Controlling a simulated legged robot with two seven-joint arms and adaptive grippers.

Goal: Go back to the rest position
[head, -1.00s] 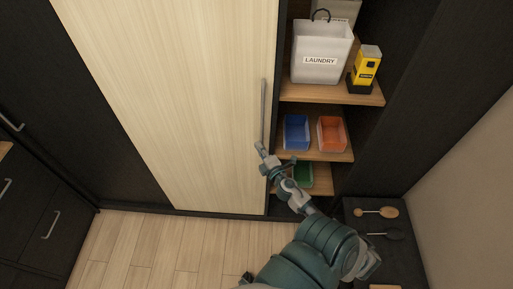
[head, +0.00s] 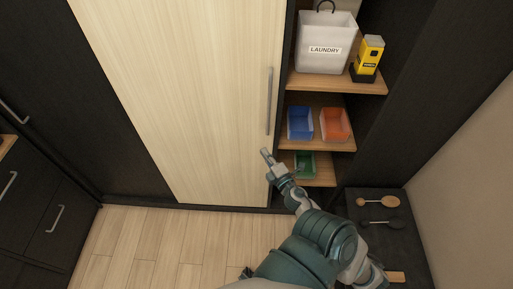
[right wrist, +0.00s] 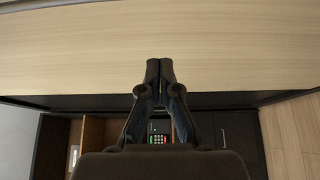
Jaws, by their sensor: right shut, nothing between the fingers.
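My right gripper (head: 266,155) is in front of the lower right part of the pale sliding door (head: 185,90), just below its long metal handle (head: 269,100). In the right wrist view the gripper (right wrist: 160,66) has its two fingertips together, with nothing between them, and the pale door (right wrist: 160,40) lies beyond. The gripper is apart from the handle in the head view. My left gripper is not in view.
Open shelves right of the door hold a laundry bag (head: 325,45), a yellow box (head: 368,57), a blue bin (head: 300,123), an orange bin (head: 335,124) and a green bin (head: 305,164). Brushes (head: 380,202) lie on a dark bench (head: 400,240). The wooden floor (head: 150,245) is clear at left.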

